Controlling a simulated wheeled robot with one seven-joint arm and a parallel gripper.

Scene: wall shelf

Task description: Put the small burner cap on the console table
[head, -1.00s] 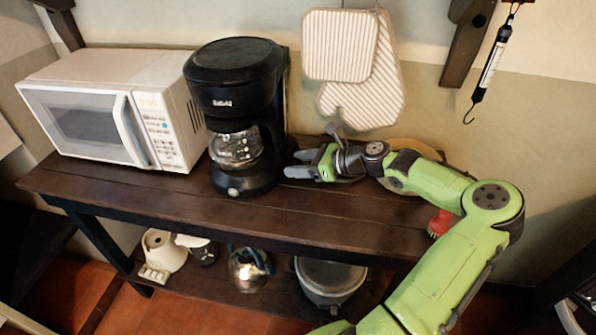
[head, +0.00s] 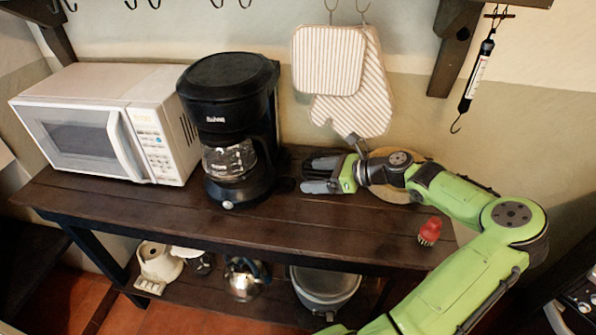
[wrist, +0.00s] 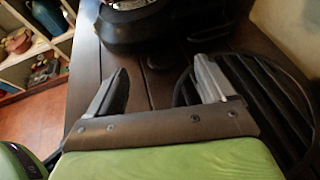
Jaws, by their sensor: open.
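The console table (head: 200,213) is a dark plank-topped table along the wall. A small dark flat round piece, which looks like the small burner cap (head: 284,184), lies on it just right of the coffee maker's base. My gripper (head: 321,174) is low over the tabletop, to the right of this piece and apart from it, with its fingers pointing left. The gripper also shows in the wrist view (wrist: 163,66), its fingers spread with nothing held. A dark oval patch lies between the fingers there; I cannot tell whether it is the cap or a shadow.
A black coffee maker (head: 232,125) stands left of my gripper, with a white microwave (head: 100,130) beyond it. A red brush (head: 430,231) stands near the right front edge. A round slatted piece (wrist: 262,100) lies under my right finger. Striped mitts (head: 350,85) hang behind.

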